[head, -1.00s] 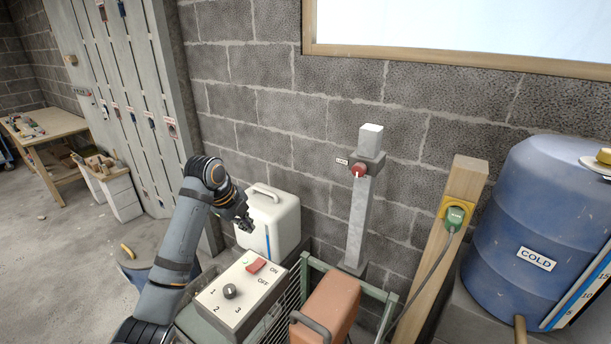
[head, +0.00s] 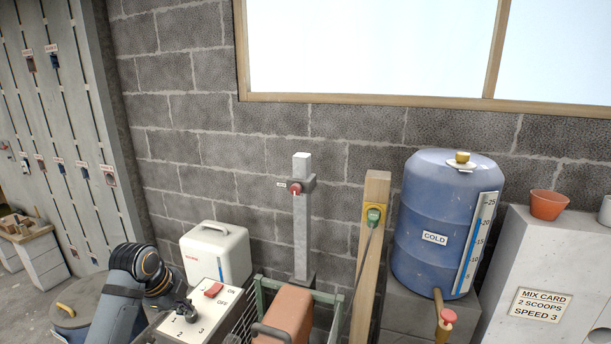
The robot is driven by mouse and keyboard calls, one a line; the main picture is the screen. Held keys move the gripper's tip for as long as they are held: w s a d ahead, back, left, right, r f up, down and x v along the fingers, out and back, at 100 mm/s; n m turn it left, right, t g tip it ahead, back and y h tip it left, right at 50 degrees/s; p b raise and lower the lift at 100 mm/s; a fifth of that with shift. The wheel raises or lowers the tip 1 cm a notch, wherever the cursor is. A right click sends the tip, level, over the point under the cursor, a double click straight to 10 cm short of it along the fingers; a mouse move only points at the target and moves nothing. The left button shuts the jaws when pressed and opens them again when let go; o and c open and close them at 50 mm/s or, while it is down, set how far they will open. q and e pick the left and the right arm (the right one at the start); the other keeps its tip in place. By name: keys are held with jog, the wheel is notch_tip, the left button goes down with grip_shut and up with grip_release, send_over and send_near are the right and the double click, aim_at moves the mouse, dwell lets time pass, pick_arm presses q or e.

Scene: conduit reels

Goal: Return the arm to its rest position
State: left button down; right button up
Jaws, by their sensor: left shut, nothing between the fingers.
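My left arm comes in at the lower left, bent at a dark joint with orange-brown rings. My left gripper (head: 187,311) is shut and empty. It shows over the white control box (head: 222,318), in front of the area of the dial, which it mostly hides. I cannot tell whether it touches the box. The box has a red switch (head: 213,290) with ON and OFF labels. My right gripper is not in view.
A white jug (head: 222,250) stands behind the box. A brown case (head: 285,318) sits in a green frame to the right. A grey post (head: 301,235), a wooden post (head: 370,265) with a green plug and a blue barrel (head: 440,215) stand further right.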

pick_arm(q)
jog(key=s+d+f+n+y, duration=0.1)
jog(key=s+d+f+n, duration=0.1)
jog(key=s+f+n, duration=0.55)
jog(key=s+d+f+n, duration=0.15)
jog(key=s+n, duration=0.35)
jog(key=s, duration=0.5)
jog(key=s+d+f+n+y, duration=0.1)
jog(key=s+d+f+n, duration=0.1)
jog(key=s+f+n, duration=0.55)
jog(key=s+a+f+m+g+b, duration=0.1)
jog(key=s+a+f+b, duration=0.1)
jog(key=f, duration=1.3)
jog(key=s+a+f+g+b, duration=0.1)
jog(key=s+f, duration=0.1)
jog(key=f, duration=1.2)
jog(key=s+a+f+g+b, duration=0.1)
jog(key=s+f+b, duration=0.1)
jog(key=s+f, duration=1.5)
jog(key=shift+s, duration=0.3)
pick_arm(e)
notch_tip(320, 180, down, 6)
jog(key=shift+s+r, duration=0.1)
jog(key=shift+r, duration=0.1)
